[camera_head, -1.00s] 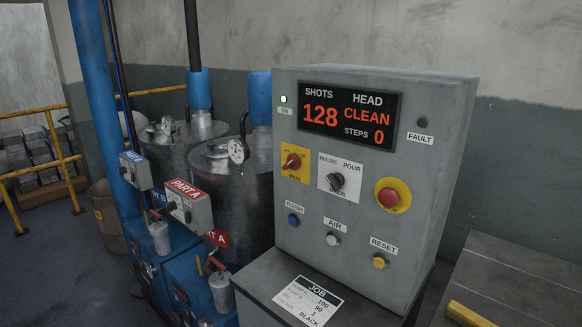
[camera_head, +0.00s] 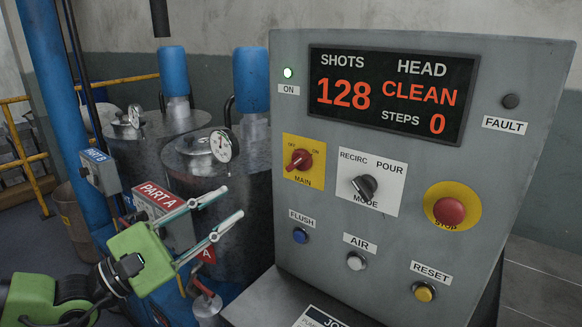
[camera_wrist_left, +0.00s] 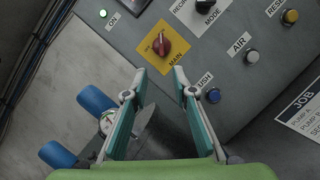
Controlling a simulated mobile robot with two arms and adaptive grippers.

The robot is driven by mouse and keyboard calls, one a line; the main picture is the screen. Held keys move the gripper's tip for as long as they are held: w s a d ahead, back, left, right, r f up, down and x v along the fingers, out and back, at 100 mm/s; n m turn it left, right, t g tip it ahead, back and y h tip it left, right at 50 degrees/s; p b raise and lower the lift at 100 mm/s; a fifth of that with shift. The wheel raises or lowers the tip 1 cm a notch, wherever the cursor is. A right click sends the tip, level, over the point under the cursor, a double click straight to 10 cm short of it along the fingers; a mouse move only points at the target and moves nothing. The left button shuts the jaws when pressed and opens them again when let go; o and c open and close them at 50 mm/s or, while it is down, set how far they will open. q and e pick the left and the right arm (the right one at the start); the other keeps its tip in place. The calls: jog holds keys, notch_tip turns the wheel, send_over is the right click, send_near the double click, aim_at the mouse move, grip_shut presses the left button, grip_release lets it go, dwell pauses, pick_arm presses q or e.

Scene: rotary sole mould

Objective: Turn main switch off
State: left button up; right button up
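The main switch (camera_head: 299,159) is a red rotary knob on a yellow plate marked OFF and ON, on the grey control panel (camera_head: 285,240). The knob's light mark points to the upper right, toward ON. The green ON lamp (camera_head: 288,72) is lit. My left gripper (camera_head: 226,205) is green with two thin fingers, open and empty, left of the panel and below the switch. In the left wrist view the red knob (camera_wrist_left: 168,43) lies ahead, beyond the gap between the open fingers (camera_wrist_left: 160,84). My right gripper is not in view.
Beside the switch are the mode knob (camera_head: 364,187), red stop button (camera_head: 449,211), blue flush button (camera_head: 300,235), air button (camera_head: 356,260) and yellow reset button (camera_head: 424,291). Metal tanks (camera_head: 245,175) and the Part A box (camera_head: 178,228) stand left, behind my gripper.

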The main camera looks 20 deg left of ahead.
pick_arm(q)
jog(key=p, duration=0.7)
send_near(294, 165)
jog(key=x, duration=0.7)
jog(key=shift+a+r, duration=0.1)
jog(key=shift+r, duration=0.15)
jog(key=shift+w+d, duration=0.35)
jog(key=shift+d, duration=0.05)
jog(key=shift+f, duration=0.1)
grip_shut()
